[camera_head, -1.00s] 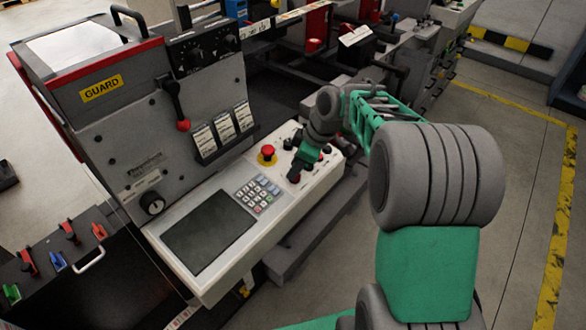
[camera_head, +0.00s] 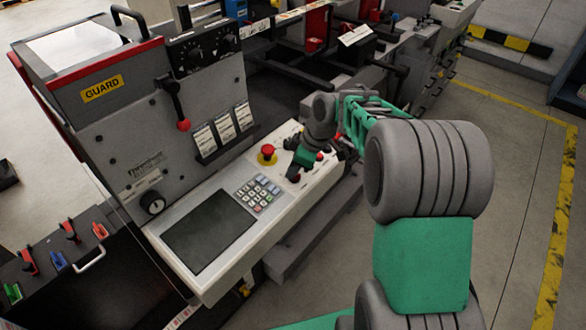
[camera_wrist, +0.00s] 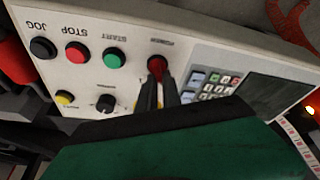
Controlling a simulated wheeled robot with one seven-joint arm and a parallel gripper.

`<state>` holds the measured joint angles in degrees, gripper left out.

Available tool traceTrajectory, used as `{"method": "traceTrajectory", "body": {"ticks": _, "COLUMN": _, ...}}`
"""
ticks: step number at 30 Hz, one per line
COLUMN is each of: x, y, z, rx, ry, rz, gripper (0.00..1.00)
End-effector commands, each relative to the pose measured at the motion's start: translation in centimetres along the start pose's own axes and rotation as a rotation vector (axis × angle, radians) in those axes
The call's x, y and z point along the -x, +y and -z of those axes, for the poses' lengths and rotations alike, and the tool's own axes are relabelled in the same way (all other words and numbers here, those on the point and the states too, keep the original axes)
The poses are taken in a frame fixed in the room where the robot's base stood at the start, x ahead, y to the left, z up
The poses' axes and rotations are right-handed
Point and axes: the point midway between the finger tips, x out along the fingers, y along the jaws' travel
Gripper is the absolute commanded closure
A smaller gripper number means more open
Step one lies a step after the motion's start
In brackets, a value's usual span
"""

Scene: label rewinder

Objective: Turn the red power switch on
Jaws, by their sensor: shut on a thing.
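The red power switch (camera_wrist: 157,64) is on the white control panel (camera_wrist: 200,48), under the label POWER in the wrist view. My gripper (camera_wrist: 163,72) has its two dark fingers shut on the switch, one on each side of it. In the head view my gripper (camera_head: 294,175) reaches down to the panel, just right of the keypad, and largely hides the switch. I cannot tell from these views which position the switch is in.
A red mushroom button (camera_head: 267,151) stands beside my gripper. The keypad (camera_head: 257,193) and dark screen (camera_head: 208,231) are to its left. Green START (camera_wrist: 114,57), red STOP (camera_wrist: 77,52) and black JOG (camera_wrist: 42,48) buttons sit close by on the panel.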

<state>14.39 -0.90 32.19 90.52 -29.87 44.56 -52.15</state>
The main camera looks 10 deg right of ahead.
Motion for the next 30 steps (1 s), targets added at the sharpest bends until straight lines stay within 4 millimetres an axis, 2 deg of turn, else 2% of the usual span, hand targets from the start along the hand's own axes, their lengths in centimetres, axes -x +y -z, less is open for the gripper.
{"method": "traceTrajectory", "body": {"ticks": 17, "x": -0.10, "y": -0.02, "z": -0.02, "rx": -0.064, "ry": 0.000, "rz": -0.016, "gripper": 1.00}}
{"method": "traceTrajectory", "body": {"ticks": 30, "x": -0.15, "y": 0.26, "z": -0.07, "rx": -0.391, "ry": 0.000, "rz": -0.102, "gripper": 1.00}}
